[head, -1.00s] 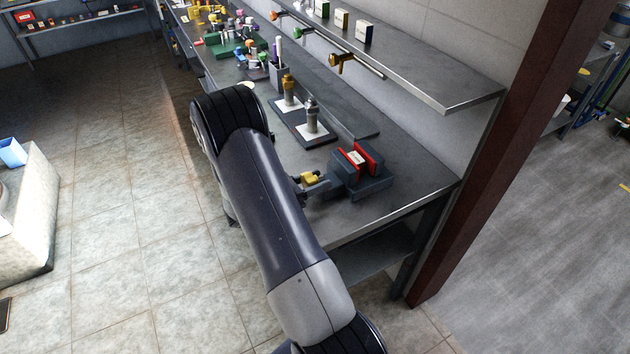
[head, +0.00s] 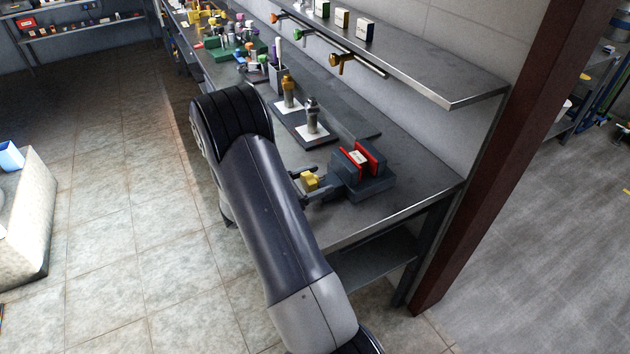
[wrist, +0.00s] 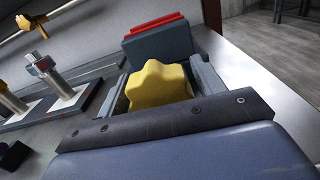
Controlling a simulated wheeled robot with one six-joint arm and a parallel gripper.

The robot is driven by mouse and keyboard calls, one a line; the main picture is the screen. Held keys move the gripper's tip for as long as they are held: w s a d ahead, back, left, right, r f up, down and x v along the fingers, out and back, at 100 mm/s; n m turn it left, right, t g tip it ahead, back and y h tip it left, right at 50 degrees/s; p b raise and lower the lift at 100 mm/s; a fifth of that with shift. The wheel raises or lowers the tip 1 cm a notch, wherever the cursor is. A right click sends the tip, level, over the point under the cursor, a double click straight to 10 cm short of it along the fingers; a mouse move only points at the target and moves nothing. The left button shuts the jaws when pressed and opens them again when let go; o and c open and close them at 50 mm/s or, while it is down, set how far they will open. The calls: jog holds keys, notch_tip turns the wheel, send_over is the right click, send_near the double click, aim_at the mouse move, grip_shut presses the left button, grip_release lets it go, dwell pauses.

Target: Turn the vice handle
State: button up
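The vice (head: 372,186) stands near the right end of the bench, with dark grey blocks and red jaw faces around a small pale piece. Its handle is a yellow star-shaped knob (head: 309,181) on the vice's left side. The knob fills the middle of the wrist view (wrist: 158,86), with the vice behind it (wrist: 160,42). My gripper (head: 312,183) is open, with one finger on each side of the knob. In the wrist view a narrow gap shows left of the knob; on the right I cannot tell whether the finger touches it. My arm hides my wrist in the head view.
Two upright metal fittings on white bases stand on a dark tray (head: 296,128) left of the vice. A shelf (head: 440,88) overhangs the bench's back, with coloured knobs on a rail below. The bench (head: 404,205) is clear in front of the vice.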

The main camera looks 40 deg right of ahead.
jog(key=shift+o, duration=0.3)
jog(key=b+v, duration=0.1)
jog(key=v, duration=0.9)
jog(key=shift+a+b, duration=0.35)
jog(key=shift+w, duration=0.15)
